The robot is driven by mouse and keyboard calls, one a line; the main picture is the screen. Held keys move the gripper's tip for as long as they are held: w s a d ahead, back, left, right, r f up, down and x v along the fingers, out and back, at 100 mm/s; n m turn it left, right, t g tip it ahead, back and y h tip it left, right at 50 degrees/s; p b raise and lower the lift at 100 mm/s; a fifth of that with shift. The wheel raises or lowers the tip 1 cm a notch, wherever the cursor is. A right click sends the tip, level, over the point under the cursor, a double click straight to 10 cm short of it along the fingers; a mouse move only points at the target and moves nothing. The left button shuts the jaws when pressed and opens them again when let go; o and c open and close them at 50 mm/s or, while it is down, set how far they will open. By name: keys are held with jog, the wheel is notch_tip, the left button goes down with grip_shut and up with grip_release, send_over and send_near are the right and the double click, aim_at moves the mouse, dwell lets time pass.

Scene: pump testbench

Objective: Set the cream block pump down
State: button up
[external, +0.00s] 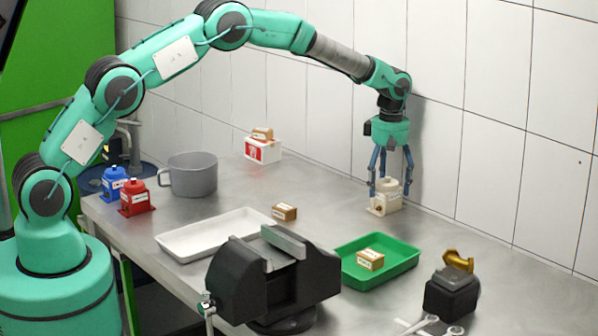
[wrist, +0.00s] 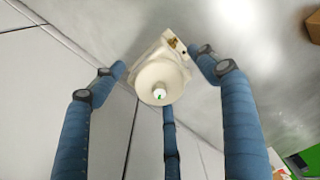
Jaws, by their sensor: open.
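The cream block pump (external: 386,199) stands upright on the metal bench, close to the tiled back wall. In the wrist view the pump (wrist: 158,75) shows from above, with a round cream top, a white cap with a green mark and a brass fitting at one corner. My gripper (external: 389,187) points down over the pump. Its blue fingers are spread around the pump's upper part. The third finger's contact is unclear.
A black vise (external: 235,285), a white tray (external: 180,240), a brown box (external: 285,211) and a grey pot (external: 193,177) are also on the bench. A black pump (external: 450,295) stands at right.

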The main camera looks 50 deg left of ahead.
jog(key=shift+d+r+p, duration=0.1)
jog(key=shift+r+p, duration=0.3)
jog(key=shift+r, duration=2.6)
jog(key=shift+s+r, duration=0.1)
jog(key=shift+r, duration=0.35)
jog(key=s+a+r+m+t, duration=0.1)
jog(key=s+a+r+m, duration=0.4)
jog(key=s+r, duration=0.85)
jog(key=s+a+r+m+t, duration=0.25)
jog(key=s+a+r, duration=0.35)
jog(key=s+r, duration=0.75)
jog(key=s+a+r+m, duration=0.2)
jog(key=s+m, duration=0.1)
jog(key=s, duration=0.5)
jog(key=s+a+r+m, duration=0.2)
jog(key=s+r, duration=0.1)
jog(key=s, duration=0.5)
jog(key=s+a+f+m+t, duration=0.1)
jog(key=s+f+m, duration=0.1)
jog(key=s, duration=0.6)
jog(key=s+a+f+m+t, duration=0.1)
jog(key=s+f+m, duration=0.2)
jog(key=s, duration=0.6)
jog(key=shift+s+f, duration=0.3)
jog(key=shift+f, duration=0.2)
